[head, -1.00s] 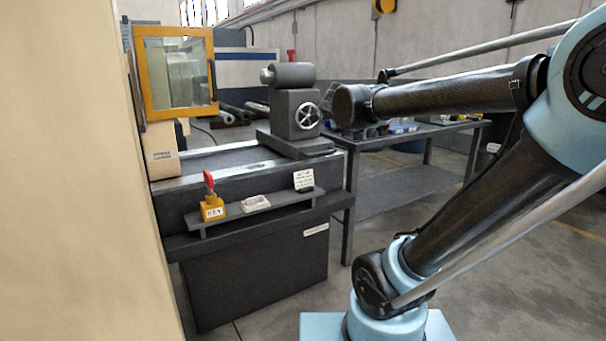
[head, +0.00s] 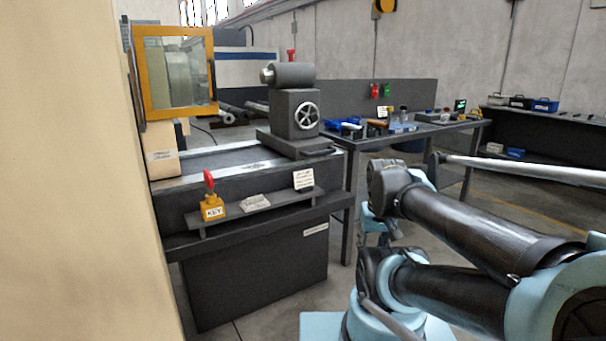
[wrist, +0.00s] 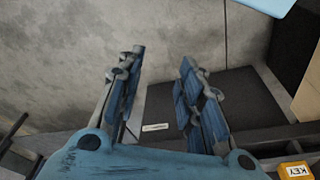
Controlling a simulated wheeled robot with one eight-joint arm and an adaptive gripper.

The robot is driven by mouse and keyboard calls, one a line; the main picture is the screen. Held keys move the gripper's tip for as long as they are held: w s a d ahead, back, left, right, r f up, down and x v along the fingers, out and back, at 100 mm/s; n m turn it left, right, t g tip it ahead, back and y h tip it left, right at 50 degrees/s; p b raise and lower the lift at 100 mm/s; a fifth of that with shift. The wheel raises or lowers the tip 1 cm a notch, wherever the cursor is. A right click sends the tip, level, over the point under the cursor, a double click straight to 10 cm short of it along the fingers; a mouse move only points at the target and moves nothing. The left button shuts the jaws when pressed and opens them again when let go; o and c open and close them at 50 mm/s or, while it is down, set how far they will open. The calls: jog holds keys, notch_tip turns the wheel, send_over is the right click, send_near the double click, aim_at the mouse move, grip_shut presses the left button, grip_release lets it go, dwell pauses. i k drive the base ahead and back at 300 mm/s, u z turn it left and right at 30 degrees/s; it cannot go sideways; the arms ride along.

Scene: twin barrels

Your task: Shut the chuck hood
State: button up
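The chuck hood (head: 141,78) is a yellow-orange frame with a clear pane, at the upper left of the head view. It stands upright at the headstock end of the lathe, and grey round metal shows through its pane. My gripper (wrist: 161,60) shows in the wrist view with its two blue-padded fingers apart and nothing between them. It is over the grey floor by the lathe's dark base and is well away from the hood. In the head view I cannot make out its fingers behind my arm. The hood is not in the wrist view.
A tailstock with a handwheel (head: 306,116) stands on the lathe bed. A front shelf holds a yellow KEY block (head: 212,209) with a red key; the block also shows in the wrist view (wrist: 296,171). A cream panel (head: 75,180) fills the left. A workbench stands behind.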

aim_at(139, 32)
jog(key=u, duration=0.7)
jog(key=k, duration=0.15)
jog(key=u, duration=0.35)
